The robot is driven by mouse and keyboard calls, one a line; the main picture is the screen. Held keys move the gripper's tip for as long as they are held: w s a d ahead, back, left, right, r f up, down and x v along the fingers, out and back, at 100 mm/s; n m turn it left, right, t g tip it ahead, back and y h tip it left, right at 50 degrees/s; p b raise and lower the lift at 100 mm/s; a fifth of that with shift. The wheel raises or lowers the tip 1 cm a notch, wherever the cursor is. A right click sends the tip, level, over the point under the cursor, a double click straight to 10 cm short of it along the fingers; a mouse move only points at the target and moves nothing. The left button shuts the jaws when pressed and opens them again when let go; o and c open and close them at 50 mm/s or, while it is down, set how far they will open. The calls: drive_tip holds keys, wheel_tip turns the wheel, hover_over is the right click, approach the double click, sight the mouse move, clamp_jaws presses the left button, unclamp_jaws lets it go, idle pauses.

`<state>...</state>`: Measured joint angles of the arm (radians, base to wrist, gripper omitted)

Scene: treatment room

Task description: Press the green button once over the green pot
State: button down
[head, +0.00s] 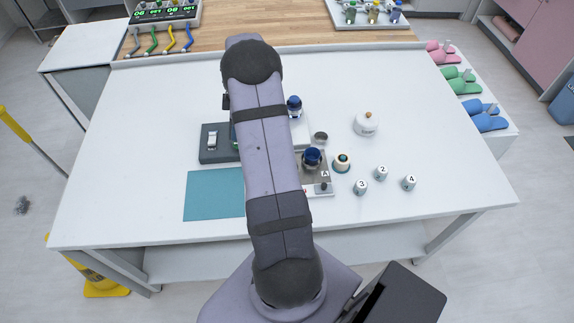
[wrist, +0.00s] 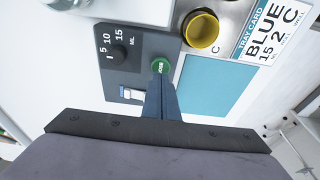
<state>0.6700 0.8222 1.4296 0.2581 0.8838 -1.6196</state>
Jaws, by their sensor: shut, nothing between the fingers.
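The green button (wrist: 160,65) sits on a dark grey panel (wrist: 128,73), beside a dial marked 5, 10, 15 ML. In the wrist view, the tips of my gripper (wrist: 161,80) are shut and empty, and they overlap the lower edge of the button. I cannot tell whether they touch it. A pot with a yellow inside (wrist: 201,30) stands beside the panel, near a letter C.
A teal mat (head: 213,195) lies beside the panel. The table's far left is clear.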

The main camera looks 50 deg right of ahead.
wheel_tip(320, 180, up, 5)
drive_tip(key=shift+f+p, duration=0.15)
drive_tip(key=shift+p, duration=1.05)
